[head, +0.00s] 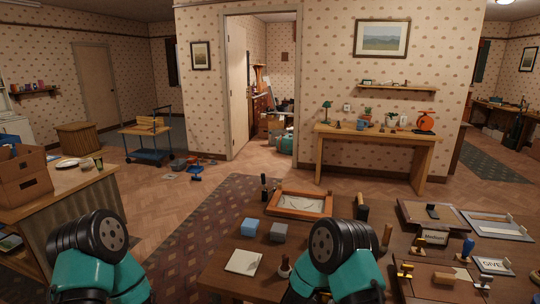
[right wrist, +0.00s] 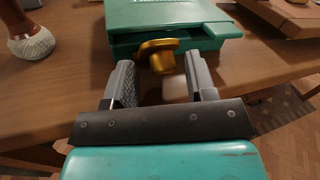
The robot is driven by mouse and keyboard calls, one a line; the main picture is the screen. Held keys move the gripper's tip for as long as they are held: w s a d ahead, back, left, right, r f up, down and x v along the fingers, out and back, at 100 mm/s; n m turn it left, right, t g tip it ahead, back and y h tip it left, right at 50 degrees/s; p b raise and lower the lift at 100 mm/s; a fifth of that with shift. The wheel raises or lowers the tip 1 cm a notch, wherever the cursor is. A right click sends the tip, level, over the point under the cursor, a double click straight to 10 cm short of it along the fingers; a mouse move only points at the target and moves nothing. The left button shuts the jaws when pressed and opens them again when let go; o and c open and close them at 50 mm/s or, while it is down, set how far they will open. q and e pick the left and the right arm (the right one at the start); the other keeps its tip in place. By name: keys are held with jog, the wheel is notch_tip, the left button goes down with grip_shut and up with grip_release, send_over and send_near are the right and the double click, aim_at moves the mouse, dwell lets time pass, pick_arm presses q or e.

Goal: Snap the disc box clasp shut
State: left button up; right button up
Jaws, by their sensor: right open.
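A green disc box (right wrist: 175,13) lies at the top of the right wrist view, its near side facing me. A brass clasp (right wrist: 160,55) with a rounded knob sticks out from that near side. A dark gap shows along the front under the lid edge; I cannot tell whether the clasp is engaged. My right gripper (right wrist: 161,82) is open and empty, its two grey fingers just short of the clasp, one to either side. In the head view my right arm covers part of the table, and I cannot make out the box. My left gripper is out of view; only its arm shows.
The wooden table (head: 228,272) holds a framed tray (head: 300,215), blue block (head: 250,226), grey block (head: 279,232), notepad (head: 243,262) and several stamps and boards at right. In the right wrist view, a white-based object (right wrist: 32,45) stands left of the box and a wooden board (right wrist: 285,15) right.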

jog(key=v, duration=0.6)
jog(key=shift+s+a, duration=0.2)
dwell(0.4)
